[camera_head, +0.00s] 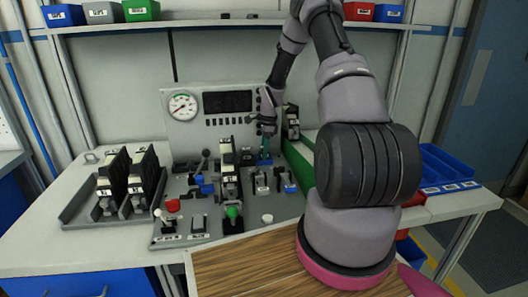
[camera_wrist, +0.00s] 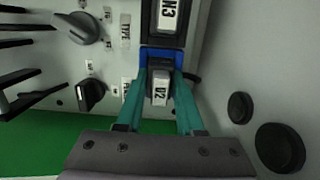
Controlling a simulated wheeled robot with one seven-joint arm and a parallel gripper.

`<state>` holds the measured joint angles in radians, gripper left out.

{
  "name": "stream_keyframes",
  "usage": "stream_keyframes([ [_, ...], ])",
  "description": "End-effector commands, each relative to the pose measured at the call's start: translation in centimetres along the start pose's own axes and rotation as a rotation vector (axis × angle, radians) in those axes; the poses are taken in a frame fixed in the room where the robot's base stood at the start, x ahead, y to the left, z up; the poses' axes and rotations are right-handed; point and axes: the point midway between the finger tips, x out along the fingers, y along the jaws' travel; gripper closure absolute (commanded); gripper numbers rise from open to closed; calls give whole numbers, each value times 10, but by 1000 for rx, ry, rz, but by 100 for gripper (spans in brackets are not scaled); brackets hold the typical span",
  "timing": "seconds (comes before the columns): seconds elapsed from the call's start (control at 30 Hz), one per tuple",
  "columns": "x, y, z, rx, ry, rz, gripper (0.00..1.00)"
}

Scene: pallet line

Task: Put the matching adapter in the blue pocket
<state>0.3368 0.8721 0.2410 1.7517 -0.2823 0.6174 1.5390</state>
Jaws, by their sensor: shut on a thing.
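My gripper (camera_wrist: 160,100) is shut on a dark adapter with a white V2 label (camera_wrist: 160,92), its teal fingers on both sides. The adapter is at the blue pocket (camera_wrist: 145,53), whose blue rim shows behind and beside it. I cannot tell how deep the adapter sits. In the head view my gripper (camera_head: 265,150) points down over the right part of the grey panel; the held adapter is too small to make out there. Beyond the blue pocket, in the wrist view, a dark module labelled N3 (camera_wrist: 168,18) stands in a black holder.
A grey tray (camera_head: 80,212) at left holds black modules. The panel carries a red button (camera_head: 173,205), a green knob (camera_head: 232,212) and several levers; a gauge (camera_head: 183,107) stands behind. In the wrist view, knobs (camera_wrist: 77,27) are left of the pocket. Blue bins (camera_head: 445,165) are at right.

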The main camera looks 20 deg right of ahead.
Motion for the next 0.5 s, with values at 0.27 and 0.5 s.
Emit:
stream_keyframes([
  [0.27,1,0,0,0,0,1,34],
  [0.5,-10,0,0,0,1,-2,34],
])
